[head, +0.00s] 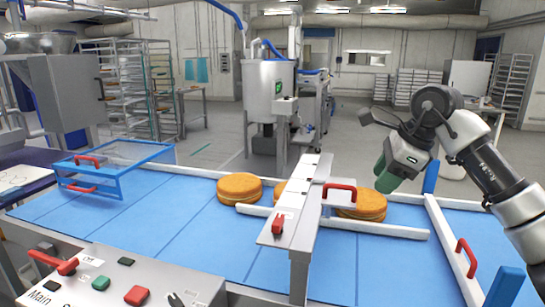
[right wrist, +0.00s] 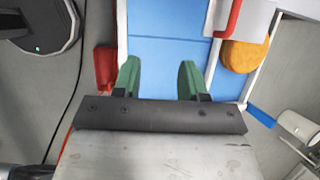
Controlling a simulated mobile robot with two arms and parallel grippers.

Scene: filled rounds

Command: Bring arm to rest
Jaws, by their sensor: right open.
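My right arm comes in from the right in the head view. Its gripper (head: 382,174) hangs over the far right part of the blue conveyor, above and beside a round orange-brown cake (head: 371,205). In the right wrist view the two green fingers of this gripper (right wrist: 159,80) stand apart with nothing between them. Blue belt shows beyond the fingers, and the cake (right wrist: 244,57) lies to their right, apart from them. My left gripper is not in view.
A second cake (head: 240,188) lies on the blue conveyor (head: 160,215). A metal bridge with red handles (head: 301,200) crosses the belt. A blue-framed clear guard (head: 120,167) stands at left. A control panel (head: 125,285) with buttons is in front. White rails line the belt.

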